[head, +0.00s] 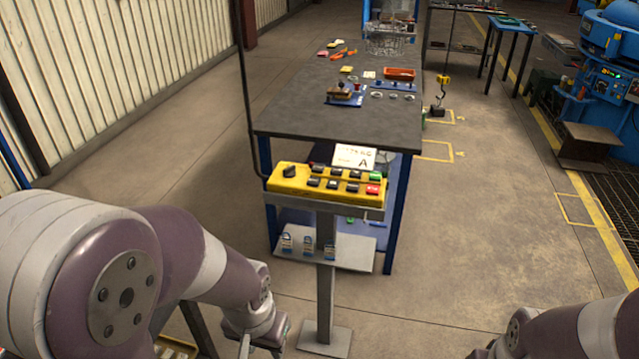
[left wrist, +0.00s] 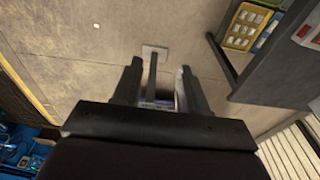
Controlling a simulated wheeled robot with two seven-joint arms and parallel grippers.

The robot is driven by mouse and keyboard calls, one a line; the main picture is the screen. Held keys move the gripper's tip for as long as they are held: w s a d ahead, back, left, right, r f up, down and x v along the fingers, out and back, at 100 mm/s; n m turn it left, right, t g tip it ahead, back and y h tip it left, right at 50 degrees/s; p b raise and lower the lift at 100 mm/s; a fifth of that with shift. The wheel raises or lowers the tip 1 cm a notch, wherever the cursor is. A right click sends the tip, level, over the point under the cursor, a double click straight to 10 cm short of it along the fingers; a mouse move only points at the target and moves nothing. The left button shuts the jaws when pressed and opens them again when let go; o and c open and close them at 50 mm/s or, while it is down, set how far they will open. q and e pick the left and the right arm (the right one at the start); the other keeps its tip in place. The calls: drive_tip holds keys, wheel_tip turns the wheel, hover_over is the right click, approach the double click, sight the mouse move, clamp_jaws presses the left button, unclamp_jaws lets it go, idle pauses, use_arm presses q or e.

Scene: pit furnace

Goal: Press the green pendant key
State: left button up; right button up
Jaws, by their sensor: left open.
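The yellow pendant box (head: 326,184) sits on a grey post in the middle of the head view. The green key (head: 375,176) is at its upper right end, directly above a red key (head: 373,189). Several black keys and a black rotary knob (head: 290,171) fill the rest of its face. My left gripper (head: 262,347) is low and left of the post, below and apart from the pendant, partly cut off by the frame's bottom edge. In the left wrist view its two fingers (left wrist: 157,85) stand apart with nothing gripped between them. My right gripper is out of view.
A dark workbench (head: 285,115) with parts and an orange tray (head: 399,73) stands right behind the pendant.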

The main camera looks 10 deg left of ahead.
use_arm(q)
drive_tip(key=shift+c, duration=0.3)
clamp_jaws()
idle(1.3)
